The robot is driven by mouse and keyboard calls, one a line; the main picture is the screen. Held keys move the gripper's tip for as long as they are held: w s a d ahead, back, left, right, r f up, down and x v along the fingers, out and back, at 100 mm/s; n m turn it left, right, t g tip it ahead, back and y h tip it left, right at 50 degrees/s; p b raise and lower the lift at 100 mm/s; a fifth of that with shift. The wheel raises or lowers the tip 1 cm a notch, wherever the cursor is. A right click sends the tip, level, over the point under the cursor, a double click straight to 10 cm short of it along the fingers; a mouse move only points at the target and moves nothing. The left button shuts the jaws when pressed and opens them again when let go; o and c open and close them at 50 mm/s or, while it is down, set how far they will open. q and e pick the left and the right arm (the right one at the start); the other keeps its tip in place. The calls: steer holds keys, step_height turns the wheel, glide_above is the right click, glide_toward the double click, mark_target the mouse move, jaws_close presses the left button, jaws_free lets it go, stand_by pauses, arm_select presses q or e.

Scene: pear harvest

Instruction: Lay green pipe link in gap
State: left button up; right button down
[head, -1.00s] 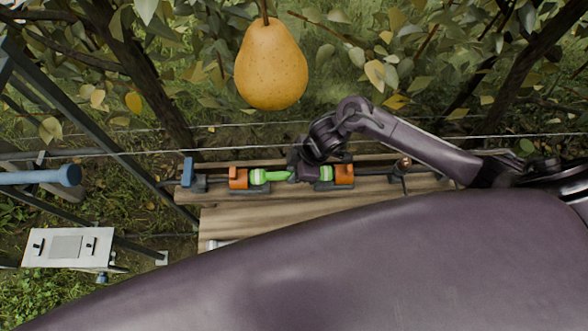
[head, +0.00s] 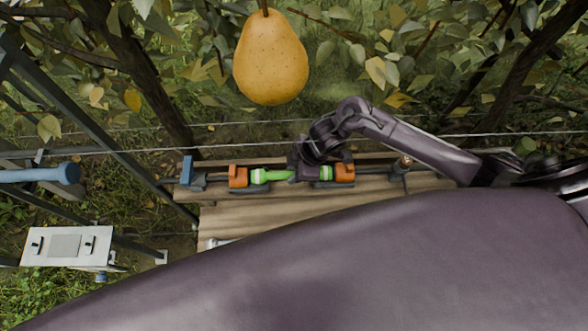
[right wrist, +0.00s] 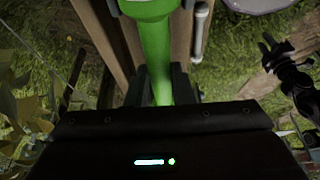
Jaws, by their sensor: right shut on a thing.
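The green pipe link (head: 277,175) lies in line between two orange blocks, a left orange block (head: 238,176) and a right orange block (head: 345,173). Its two wider ends sit close to the blocks; I cannot tell whether they touch. My right gripper (head: 308,172) is shut on the link's middle from above and hides part of it. In the right wrist view the green link (right wrist: 157,50) runs up between the dark fingers (right wrist: 160,85).
The wooden bench (head: 240,218) carries the dark pipe line. A blue part (head: 187,171) stands at its left end. A large yellow pear (head: 270,60) hangs above. A grey-white box (head: 68,246) and a blue-grey bar (head: 40,175) are at the left. Wires cross behind the bench.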

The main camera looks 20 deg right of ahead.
steer(key=shift+f, duration=0.1)
steer(key=c, duration=1.2)
jaws_free()
steer(key=v, duration=0.8)
steer(key=shift+f, duration=0.1)
